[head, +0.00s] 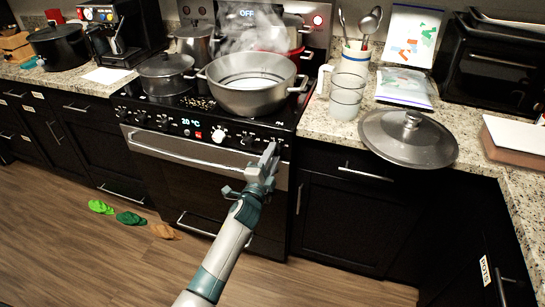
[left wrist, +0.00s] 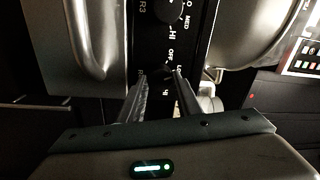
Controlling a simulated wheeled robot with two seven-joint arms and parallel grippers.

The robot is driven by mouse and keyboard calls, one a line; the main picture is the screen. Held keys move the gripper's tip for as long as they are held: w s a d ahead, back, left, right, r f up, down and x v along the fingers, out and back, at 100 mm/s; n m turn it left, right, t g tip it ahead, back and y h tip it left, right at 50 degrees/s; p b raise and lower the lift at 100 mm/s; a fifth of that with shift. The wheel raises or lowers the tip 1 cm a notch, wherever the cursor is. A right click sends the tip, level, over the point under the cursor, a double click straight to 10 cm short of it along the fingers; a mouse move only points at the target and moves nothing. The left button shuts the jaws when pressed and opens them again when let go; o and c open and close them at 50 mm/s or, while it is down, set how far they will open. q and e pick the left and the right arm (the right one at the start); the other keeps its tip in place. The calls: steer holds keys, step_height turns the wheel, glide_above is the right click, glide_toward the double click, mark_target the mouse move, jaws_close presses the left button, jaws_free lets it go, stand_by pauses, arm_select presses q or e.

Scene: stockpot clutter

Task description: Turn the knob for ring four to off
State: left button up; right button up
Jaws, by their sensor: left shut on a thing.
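The stove's front control panel (head: 190,127) carries a row of knobs. My left gripper (head: 268,157) reaches from below to the right end of this row. In the left wrist view, my left gripper's two fingers (left wrist: 160,75) are closed on a dark knob at the ring four place, just past the R3 knob (left wrist: 168,9). OFF and LO marks show around the gripped knob, which is mostly hidden in shadow between the fingers. I cannot tell where its pointer stands. My right gripper is in neither view.
A large steaming pot (head: 250,95) stands on the front right of the cooktop, with a smaller lidded pot (head: 165,75) to its left. The oven handle (head: 195,152) runs below the panel. A lid (head: 408,140) lies on the right counter near a glass jar (head: 346,97).

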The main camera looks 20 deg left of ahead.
arm_select(q)
steer(key=shift+n+y+p, duration=0.5)
steer(key=shift+n+p, duration=0.15)
steer(key=shift+n, duration=3.95)
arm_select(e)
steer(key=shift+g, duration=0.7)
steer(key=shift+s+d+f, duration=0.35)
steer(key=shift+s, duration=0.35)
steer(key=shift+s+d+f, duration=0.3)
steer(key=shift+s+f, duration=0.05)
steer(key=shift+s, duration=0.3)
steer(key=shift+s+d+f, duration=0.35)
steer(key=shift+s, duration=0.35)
arm_select(q)
steer(key=o, duration=1)
steer(key=shift+o, duration=0.2)
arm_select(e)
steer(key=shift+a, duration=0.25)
